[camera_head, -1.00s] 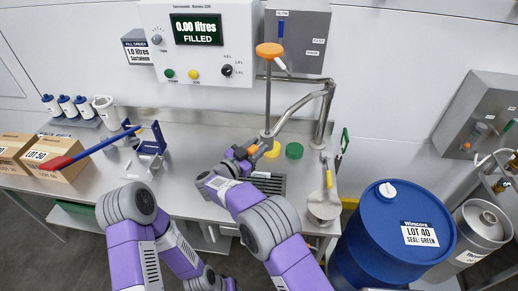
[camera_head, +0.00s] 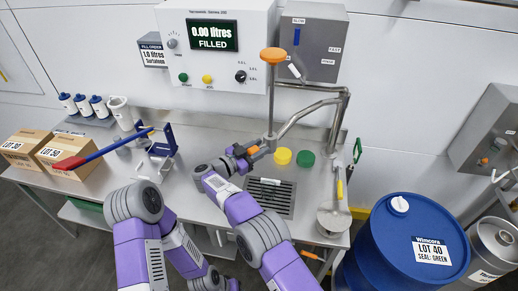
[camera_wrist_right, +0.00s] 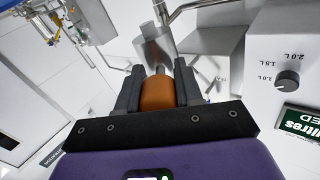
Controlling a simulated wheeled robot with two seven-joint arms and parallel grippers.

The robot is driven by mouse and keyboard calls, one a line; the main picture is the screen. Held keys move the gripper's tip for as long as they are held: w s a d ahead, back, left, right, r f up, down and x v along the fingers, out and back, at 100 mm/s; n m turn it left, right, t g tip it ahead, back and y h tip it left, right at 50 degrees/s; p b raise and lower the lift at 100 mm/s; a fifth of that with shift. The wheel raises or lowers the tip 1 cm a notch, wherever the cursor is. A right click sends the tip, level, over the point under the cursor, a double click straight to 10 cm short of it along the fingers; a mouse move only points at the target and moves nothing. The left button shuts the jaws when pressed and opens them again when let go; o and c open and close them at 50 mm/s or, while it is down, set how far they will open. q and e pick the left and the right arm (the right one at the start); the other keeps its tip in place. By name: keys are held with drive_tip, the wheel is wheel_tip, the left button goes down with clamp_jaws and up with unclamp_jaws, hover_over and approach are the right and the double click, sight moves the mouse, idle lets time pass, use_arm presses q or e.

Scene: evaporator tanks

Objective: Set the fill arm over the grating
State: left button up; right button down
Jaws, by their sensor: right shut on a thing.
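The fill arm (camera_head: 308,113) is a bent metal pipe at the back of the bench, with an upright tube topped by an orange knob (camera_head: 273,55). My right gripper (camera_head: 252,151) is shut on an orange grip (camera_wrist_right: 158,101) near the tube's lower end. The metal tube also shows beyond my fingers in the right wrist view (camera_wrist_right: 162,68). The dark slotted grating (camera_head: 270,198) lies in the bench, nearer than the tube's lower end, which appears above its back edge in the picture. The tube's exact height is unclear. My left gripper is out of view; only its arm shows.
Yellow (camera_head: 282,156) and green (camera_head: 305,159) caps lie behind the grating. A red-and-blue lever (camera_head: 100,152) and boxes (camera_head: 70,155) are left. A blue drum (camera_head: 410,245) stands right. The bench front is partly clear.

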drive_tip(key=shift+w+a+r, duration=0.15)
drive_tip(key=shift+r, duration=0.25)
drive_tip(key=c, duration=1.1)
unclamp_jaws()
drive_tip(key=o, duration=0.4)
drive_tip(key=shift+w+a+f, duration=0.2)
drive_tip(key=shift+w, duration=0.1)
drive_tip(key=shift+c, duration=0.2)
drive_tip(key=shift+s+d, duration=0.1)
drive_tip(key=shift+s, duration=0.05)
drive_tip(key=shift+s, duration=0.1)
drive_tip(key=v, duration=0.7)
drive_tip(key=shift+s+f, duration=0.1)
drive_tip(key=shift+s, duration=0.05)
